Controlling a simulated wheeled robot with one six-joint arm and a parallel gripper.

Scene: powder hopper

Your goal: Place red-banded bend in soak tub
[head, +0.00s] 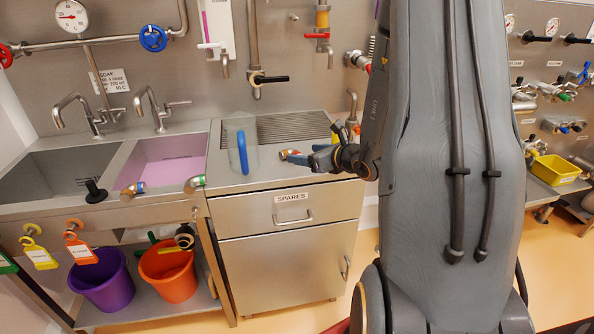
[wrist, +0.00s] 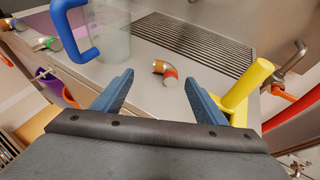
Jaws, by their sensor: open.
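The red-banded bend (wrist: 168,74) is a short curved metal elbow with a red band at one end. It lies on the steel counter, just beyond and between my fingertips in the wrist view. In the head view the bend (head: 294,156) shows at the left of my gripper (head: 318,160). My gripper (wrist: 158,88) is open with nothing between its blue fingers. A basin with pink liquid (head: 170,165), apparently the soak tub, is left of the counter; a partly legible SOAK sign (head: 112,81) hangs on the wall above the sinks.
A clear jug with a blue handle (head: 242,146) stands between the bend and the pink basin. A yellow upright object (wrist: 245,88) stands close to my right finger. A grooved drainboard (wrist: 190,42) lies behind.

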